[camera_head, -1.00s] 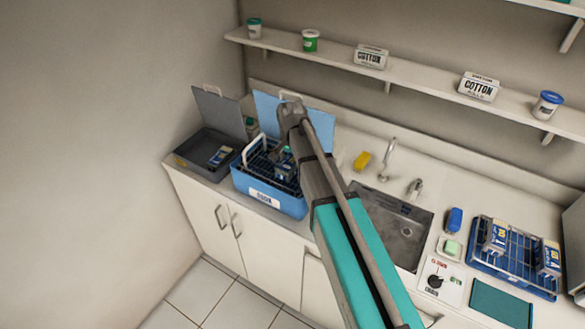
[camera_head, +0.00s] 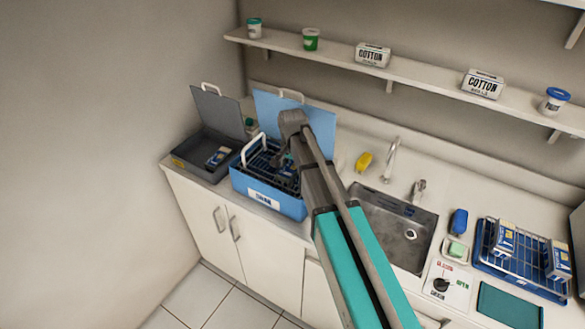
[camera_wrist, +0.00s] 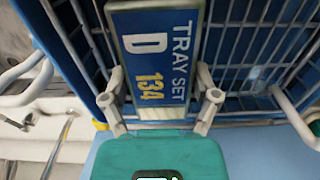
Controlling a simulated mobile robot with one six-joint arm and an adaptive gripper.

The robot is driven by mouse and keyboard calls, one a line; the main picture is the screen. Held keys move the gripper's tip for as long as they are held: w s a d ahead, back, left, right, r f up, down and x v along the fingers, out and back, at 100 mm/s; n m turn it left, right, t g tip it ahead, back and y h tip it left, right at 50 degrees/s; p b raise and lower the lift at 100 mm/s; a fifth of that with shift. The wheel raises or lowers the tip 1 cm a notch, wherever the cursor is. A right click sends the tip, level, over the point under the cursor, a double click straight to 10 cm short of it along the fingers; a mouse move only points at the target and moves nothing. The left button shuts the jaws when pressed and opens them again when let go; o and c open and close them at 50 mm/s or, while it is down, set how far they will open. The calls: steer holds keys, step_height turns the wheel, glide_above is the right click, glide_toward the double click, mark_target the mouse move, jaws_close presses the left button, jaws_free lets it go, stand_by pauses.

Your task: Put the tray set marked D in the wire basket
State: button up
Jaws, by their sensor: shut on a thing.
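The tray set marked D (camera_wrist: 150,60) is a blue block with a white D, a yellow 134 and the words TRAY SET. My gripper (camera_wrist: 160,80) is shut on it, one finger at each side. In the head view, my gripper (camera_head: 284,158) is low over the basket, which sits in an open blue box (camera_head: 265,203). My arm partly hides the right side there. I cannot tell whether the tray set touches the basket floor.
A grey open box (camera_head: 190,168) with a blue pack (camera_head: 218,156) stands left of the blue box. The blue lid (camera_head: 268,112) stands up behind. The sink (camera_head: 398,230) is to the right. A blue rack (camera_head: 515,282) with packs stands far right.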

mark_target(292, 166)
steer(key=o, duration=1.2)
steer(key=shift+c, duration=0.2)
steer(key=shift+r, duration=0.15)
step_height(292, 166, up, 12)
steer(key=p, duration=1.2)
steer(key=s+d+n, duration=0.6)
steer(key=s+d, duration=0.8)
steer(key=s, duration=0.4)
steer(key=shift+s+n, duration=0.4)
